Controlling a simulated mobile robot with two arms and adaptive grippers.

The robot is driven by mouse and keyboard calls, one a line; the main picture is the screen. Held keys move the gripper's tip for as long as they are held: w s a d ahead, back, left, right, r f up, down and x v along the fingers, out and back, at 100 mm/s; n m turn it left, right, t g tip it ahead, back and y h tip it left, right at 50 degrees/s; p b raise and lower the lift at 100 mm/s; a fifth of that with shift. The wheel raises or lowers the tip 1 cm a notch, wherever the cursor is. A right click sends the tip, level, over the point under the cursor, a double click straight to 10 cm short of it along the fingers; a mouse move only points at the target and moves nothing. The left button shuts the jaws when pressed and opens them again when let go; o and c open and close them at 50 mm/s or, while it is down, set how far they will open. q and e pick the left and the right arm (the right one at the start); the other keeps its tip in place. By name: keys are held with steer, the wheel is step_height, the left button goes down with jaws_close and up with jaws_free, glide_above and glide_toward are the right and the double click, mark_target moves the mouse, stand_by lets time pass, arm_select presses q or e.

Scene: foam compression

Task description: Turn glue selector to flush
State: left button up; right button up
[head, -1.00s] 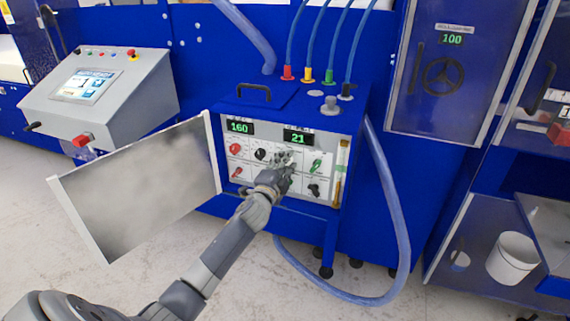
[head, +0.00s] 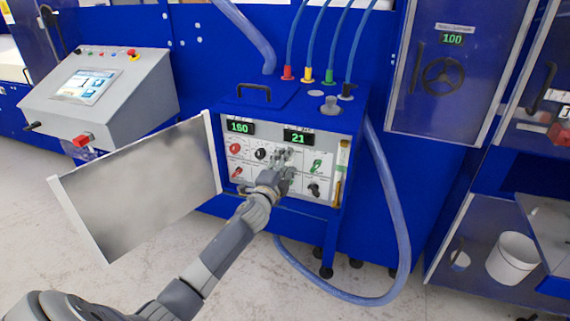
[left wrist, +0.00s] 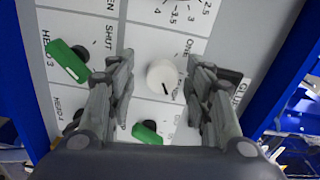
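The glue control panel (head: 236,152) is the white face of a blue unit, with several knobs and two green displays. In the left wrist view a round white knob (left wrist: 163,77) with a dark pointer mark sits on it, beside printed words of which "ONE" is readable. My left gripper (left wrist: 159,66) is open, with one finger on each side of this knob and gaps visible to both. In the head view my left gripper (head: 283,160) is at the panel and covers the knob. My right gripper is not in view.
Green handles (left wrist: 68,62) (left wrist: 147,132) are near the left finger. In the head view a red knob (head: 235,148) and a black knob (head: 260,154) are left of the gripper. The open panel door (head: 140,185) stands to the left. A hose (head: 391,210) hangs at right.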

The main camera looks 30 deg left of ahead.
arm_select(q)
steer(key=v, duration=1.2)
stand_by(0.5)
